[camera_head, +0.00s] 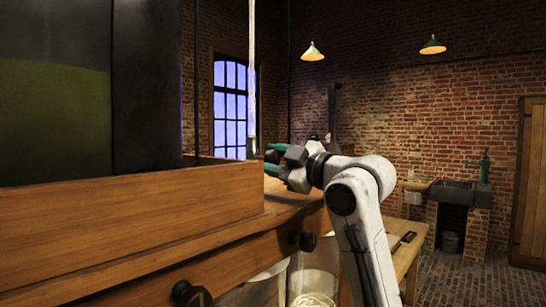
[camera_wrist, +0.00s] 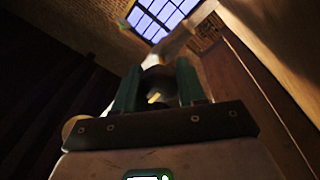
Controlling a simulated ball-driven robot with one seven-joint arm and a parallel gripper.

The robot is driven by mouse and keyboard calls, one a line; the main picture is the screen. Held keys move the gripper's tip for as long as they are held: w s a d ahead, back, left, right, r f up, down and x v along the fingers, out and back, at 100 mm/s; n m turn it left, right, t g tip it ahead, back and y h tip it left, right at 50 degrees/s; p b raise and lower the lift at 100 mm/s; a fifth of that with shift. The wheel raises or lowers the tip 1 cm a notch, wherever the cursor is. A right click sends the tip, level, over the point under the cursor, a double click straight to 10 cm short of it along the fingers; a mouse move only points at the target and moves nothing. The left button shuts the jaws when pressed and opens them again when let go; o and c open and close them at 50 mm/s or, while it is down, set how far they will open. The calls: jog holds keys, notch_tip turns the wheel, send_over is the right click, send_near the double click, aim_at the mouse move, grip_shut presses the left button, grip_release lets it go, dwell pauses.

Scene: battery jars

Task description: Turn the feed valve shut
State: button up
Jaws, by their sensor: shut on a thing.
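My gripper (camera_head: 272,159) has teal fingers and reaches in at the middle of the head view, beside the lower end of a pale vertical pipe (camera_head: 252,75). In the wrist view my gripper (camera_wrist: 158,80) is shut on a dark rounded part (camera_wrist: 160,78) between its fingers, with a small yellow spot on it. This dark part seems to be the feed valve's handle, but its shape is dim. How far the valve is turned cannot be told. In the head view the valve is hidden behind the fingers and the wooden box edge.
A wooden-sided box (camera_head: 130,215) with a large dark glass jar (camera_head: 55,95) fills the left. Dark knobs (camera_head: 190,294) stick out of the bench front. Glass jars (camera_head: 314,275) stand below. A sink with a green pump (camera_head: 484,166) is far right, with open floor before it.

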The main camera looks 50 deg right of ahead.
jog(key=shift+f+m, duration=0.25)
jog(key=shift+m, duration=0.45)
jog(key=o, duration=1)
jog(key=shift+r, duration=0.1)
jog(key=shift+o, duration=0.2)
jog(key=shift+s, duration=0.1)
jog(key=s+f+b, duration=0.1)
jog(key=s, duration=0.9)
jog(key=shift+s+d+b, duration=0.2)
jog(key=shift+s+b, duration=0.05)
jog(key=shift+b, duration=0.15)
jog(key=shift+f, duration=0.1)
